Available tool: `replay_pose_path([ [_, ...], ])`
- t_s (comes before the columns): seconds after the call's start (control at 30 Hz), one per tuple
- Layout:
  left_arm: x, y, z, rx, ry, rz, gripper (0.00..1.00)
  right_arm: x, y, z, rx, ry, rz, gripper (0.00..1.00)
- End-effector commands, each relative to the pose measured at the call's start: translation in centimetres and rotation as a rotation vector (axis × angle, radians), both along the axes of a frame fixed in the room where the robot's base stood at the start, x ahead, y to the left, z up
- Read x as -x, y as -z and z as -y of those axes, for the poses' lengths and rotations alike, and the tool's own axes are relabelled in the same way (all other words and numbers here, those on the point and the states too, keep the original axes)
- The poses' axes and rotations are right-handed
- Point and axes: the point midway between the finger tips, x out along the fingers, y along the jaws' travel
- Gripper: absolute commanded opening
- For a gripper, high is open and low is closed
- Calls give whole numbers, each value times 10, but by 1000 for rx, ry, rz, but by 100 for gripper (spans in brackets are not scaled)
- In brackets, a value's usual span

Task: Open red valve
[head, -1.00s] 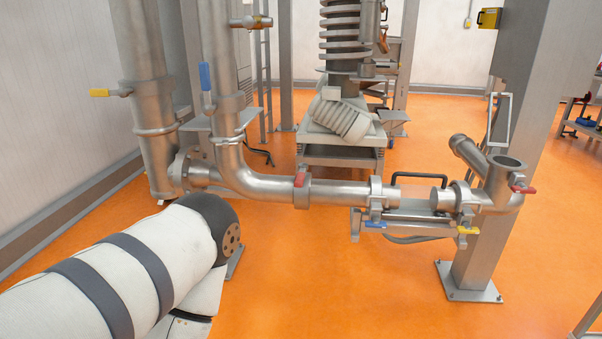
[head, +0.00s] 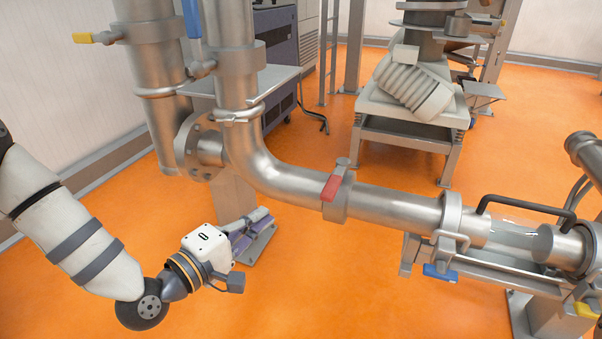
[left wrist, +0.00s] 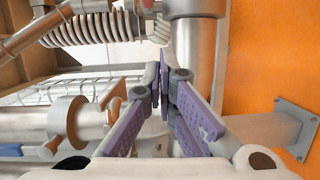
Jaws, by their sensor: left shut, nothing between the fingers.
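The red valve handle (head: 331,188) sits on a collar of the steel pipe (head: 385,207), right of the pipe's bend, in the head view. It slants down and to the left across the pipe. My left gripper (head: 262,219) is left of the red handle and a little lower in the picture, apart from it, with its fingers pointing right. Its purple-padded fingers (left wrist: 165,72) are closed together with nothing between them in the left wrist view. I cannot make out the red handle in the left wrist view. My right gripper is not in view.
A blue handle (head: 440,272) and a yellow handle (head: 587,310) are below the pipe at the right. Another yellow handle (head: 83,38) and blue handle (head: 191,18) are on the upright pipes. Open orange floor (head: 330,290) lies below the pipe.

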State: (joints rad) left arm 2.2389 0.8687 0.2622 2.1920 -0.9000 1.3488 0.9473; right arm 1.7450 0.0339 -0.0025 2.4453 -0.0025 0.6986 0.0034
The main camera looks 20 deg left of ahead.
Motion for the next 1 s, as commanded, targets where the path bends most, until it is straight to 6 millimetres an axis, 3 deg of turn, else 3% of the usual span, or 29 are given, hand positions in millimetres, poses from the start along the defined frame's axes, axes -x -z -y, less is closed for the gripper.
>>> replay_pose_path([
  [0.13, -5, -13, -7, 39, -15, 45, 0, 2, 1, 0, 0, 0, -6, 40],
  [0.47, -9, -12, -5, 35, -13, 44, 0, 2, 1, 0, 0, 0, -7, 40],
  [0.57, -21, -11, -1, 33, -11, 43, 0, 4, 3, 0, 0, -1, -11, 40],
  [0.93, -99, -10, 22, 33, -11, 43, 0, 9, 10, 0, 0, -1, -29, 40],
  [1.0, -101, -12, 33, 36, -8, 41, 0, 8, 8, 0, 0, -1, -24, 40],
])
